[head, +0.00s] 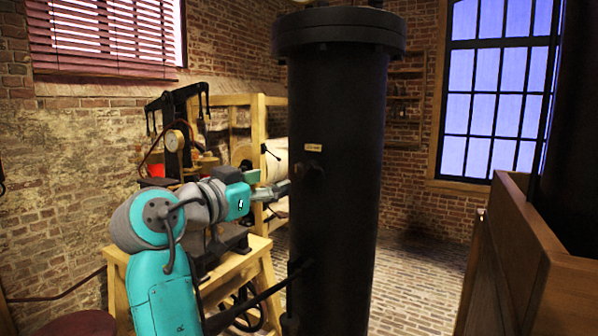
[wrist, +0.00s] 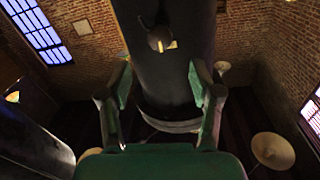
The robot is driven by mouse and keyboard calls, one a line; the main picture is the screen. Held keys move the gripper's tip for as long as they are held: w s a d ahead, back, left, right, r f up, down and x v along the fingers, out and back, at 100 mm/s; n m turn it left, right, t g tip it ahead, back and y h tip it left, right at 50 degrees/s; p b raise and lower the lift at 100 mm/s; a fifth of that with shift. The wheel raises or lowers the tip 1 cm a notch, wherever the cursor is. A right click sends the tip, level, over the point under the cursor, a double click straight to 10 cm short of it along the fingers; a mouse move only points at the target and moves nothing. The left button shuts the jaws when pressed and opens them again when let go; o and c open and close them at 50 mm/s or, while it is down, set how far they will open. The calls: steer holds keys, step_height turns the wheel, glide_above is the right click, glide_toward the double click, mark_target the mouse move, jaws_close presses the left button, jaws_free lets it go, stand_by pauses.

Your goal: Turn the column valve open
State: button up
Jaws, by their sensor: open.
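The tall black column (head: 340,230) stands upright in the middle of the head view, with a wide flanged top. A dark valve (head: 312,171) sticks out from its side, just below a small pale label (head: 313,147). In the wrist view the valve (wrist: 159,40) shows near the top centre, with a small yellowish patch beside it. My gripper (head: 281,188) is to the left of the valve in the head view, close to the column. In the wrist view its green fingers (wrist: 160,80) are spread apart with nothing between them, and the valve lies beyond their tips.
A wooden stand (head: 240,285) with dark machinery is behind my arm at left. A dark pipe (head: 262,296) runs to the column low down. A wooden cabinet (head: 520,265) is at right. Brick floor (head: 425,275) between column and cabinet looks clear.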

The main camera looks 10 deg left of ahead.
mark_target(296, 172)
steer(key=x, duration=1)
steer(key=shift+w+d+r, duration=0.1)
steer(key=shift+w+d, duration=0.05)
steer(key=shift+w, duration=0.2)
steer(key=c, duration=1.2)
